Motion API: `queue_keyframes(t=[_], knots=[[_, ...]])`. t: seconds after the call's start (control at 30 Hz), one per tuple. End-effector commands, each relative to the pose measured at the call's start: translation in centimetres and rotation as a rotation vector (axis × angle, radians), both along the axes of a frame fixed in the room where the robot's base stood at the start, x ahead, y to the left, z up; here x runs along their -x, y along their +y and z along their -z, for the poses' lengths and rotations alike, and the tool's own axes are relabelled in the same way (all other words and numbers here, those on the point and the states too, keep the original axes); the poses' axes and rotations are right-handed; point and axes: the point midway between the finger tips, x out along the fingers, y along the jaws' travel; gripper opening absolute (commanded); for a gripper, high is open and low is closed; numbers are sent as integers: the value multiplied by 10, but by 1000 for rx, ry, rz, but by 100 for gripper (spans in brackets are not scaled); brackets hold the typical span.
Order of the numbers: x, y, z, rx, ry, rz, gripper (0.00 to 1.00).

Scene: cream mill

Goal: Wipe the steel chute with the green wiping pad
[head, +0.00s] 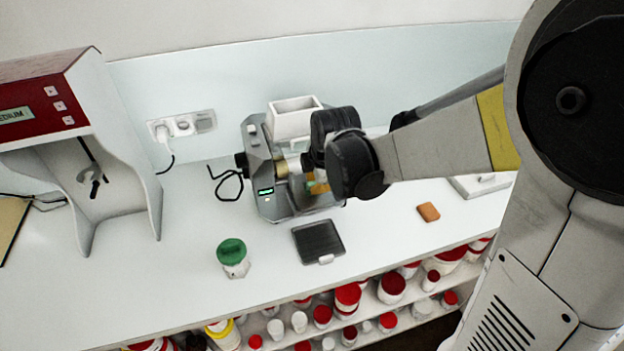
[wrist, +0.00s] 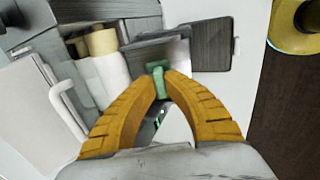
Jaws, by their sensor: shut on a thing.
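My gripper (wrist: 161,82) is shut on the green wiping pad (wrist: 157,72), which sits between its two orange fingertips in the wrist view. The pad's far end is over or against a grey, shiny sloped surface (wrist: 176,52) that looks like the steel chute; I cannot tell whether they touch. Pale rollers (wrist: 108,68) of the mill lie just left of it. In the head view the mill (head: 266,180) stands against the back wall with a white hopper (head: 293,120) on top. My arm hides most of the chute there, and only bits of the orange fingers (head: 318,187) show.
A dark tray (head: 318,240) lies in front of the mill. A green-lidded jar (head: 232,257) stands to its left and an orange-brown block (head: 428,211) lies to the right. A red and white machine (head: 70,120) stands at the left. Jars fill the shelf below the counter's front edge.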

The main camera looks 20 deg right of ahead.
Motion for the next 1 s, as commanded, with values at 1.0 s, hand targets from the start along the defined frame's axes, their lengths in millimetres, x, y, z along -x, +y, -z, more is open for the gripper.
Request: queue_keyframes(t=[1.0], knots=[[22,0,10,0,0,0,0]])
